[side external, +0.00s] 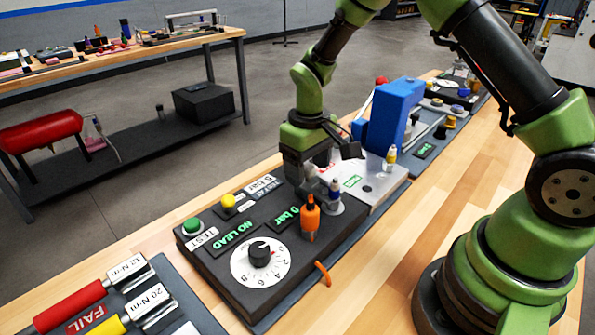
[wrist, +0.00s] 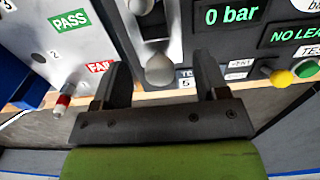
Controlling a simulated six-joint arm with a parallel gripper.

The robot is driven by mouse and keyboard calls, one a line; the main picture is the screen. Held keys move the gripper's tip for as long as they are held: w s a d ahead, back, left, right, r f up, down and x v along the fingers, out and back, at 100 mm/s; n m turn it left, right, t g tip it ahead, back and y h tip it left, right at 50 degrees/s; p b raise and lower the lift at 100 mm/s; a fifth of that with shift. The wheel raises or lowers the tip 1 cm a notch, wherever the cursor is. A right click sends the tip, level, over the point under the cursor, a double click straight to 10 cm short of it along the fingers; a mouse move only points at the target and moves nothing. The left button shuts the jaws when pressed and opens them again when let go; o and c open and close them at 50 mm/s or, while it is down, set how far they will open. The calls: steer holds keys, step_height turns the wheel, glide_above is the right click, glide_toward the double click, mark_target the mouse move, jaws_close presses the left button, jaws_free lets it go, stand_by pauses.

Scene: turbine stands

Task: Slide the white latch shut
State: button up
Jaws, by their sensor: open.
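My gripper (wrist: 165,72) is open over the test bench, its two dark fingers spread to the left and right of a pale, rounded knob (wrist: 160,71). The knob sits at the near end of a grey metal fitting with a dark slot, on the black console. It looks like the white latch's handle, but I cannot be sure. No contact between fingers and knob is visible. In the side external view my gripper (side external: 308,182) points down at the console's far right part and hides the latch area.
The black console (side external: 210,262) has a dial (side external: 260,262), an orange fitting (side external: 310,217) and green and yellow buttons. A grey PASS/FAIL panel (wrist: 60,45) adjoins it. A blue block (side external: 398,110) stands close behind my gripper. Bare wood (side external: 420,235) lies in front.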

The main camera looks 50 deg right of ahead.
mark_target(309, 167)
steer(key=shift+r, duration=3.5)
steer(key=shift+s+r, duration=0.1)
steer(key=shift+r, duration=0.2)
steer(key=s+a+r+m+t+y, duration=0.1)
steer(key=s+a+r+m+t, duration=0.15)
steer(key=s+r, duration=0.75)
steer(key=s+r+m+t+y, duration=0.1)
steer(key=s+r+t, duration=0.3)
steer(key=s, duration=0.5)
steer(key=shift+s+a+t, duration=0.15)
steer(key=shift+a+t, duration=0.2)
